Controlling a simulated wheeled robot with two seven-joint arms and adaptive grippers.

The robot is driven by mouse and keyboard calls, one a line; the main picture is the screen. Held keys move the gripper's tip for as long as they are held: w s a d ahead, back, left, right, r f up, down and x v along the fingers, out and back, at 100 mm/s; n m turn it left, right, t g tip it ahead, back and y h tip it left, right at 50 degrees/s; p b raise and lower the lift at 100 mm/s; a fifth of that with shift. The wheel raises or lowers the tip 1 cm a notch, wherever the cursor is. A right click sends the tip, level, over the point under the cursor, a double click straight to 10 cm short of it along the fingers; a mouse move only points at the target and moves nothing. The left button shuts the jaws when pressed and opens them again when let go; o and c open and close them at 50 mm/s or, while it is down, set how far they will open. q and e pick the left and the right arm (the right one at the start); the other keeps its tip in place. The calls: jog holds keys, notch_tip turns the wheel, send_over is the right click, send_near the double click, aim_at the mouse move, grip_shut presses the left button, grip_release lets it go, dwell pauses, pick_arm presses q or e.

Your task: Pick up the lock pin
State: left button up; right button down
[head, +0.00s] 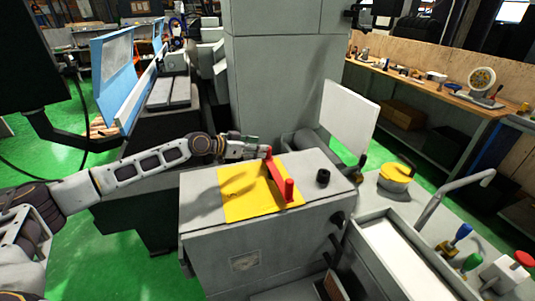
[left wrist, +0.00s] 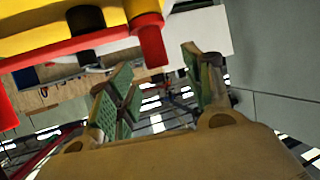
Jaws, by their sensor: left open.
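A red bar (head: 277,175) lies on a yellow plate on top of a grey cabinet, with a short upright red cylinder (head: 289,190) at its near end. I cannot tell for certain which red part is the lock pin. My left gripper (head: 261,150) is at the bar's far end, close to a small red tip. In the left wrist view my left gripper (left wrist: 163,92) is open, its green-padded fingers apart. A red peg (left wrist: 151,45) points toward the gap between them, and nothing is clearly held. My right gripper is not in view.
The yellow plate (head: 235,203) covers part of the cabinet top (head: 198,205). A black knob (head: 323,177) stands to its right. A white panel (head: 348,115) rises behind. A bent grey pipe (head: 455,190) and colored levers are at right. A tall grey column (head: 280,85) stands behind the gripper.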

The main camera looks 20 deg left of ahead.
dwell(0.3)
pick_arm(q)
jog(key=shift+p+x, duration=0.7)
jog(key=shift+x, duration=1.9)
jog(key=shift+s+d, duration=0.1)
jog(key=shift+s, duration=0.05)
jog(key=shift+c, duration=0.4)
grip_shut()
jog(key=shift+r, duration=0.2)
jog(key=shift+r+b, duration=0.35)
jog(key=shift+r, duration=4.45)
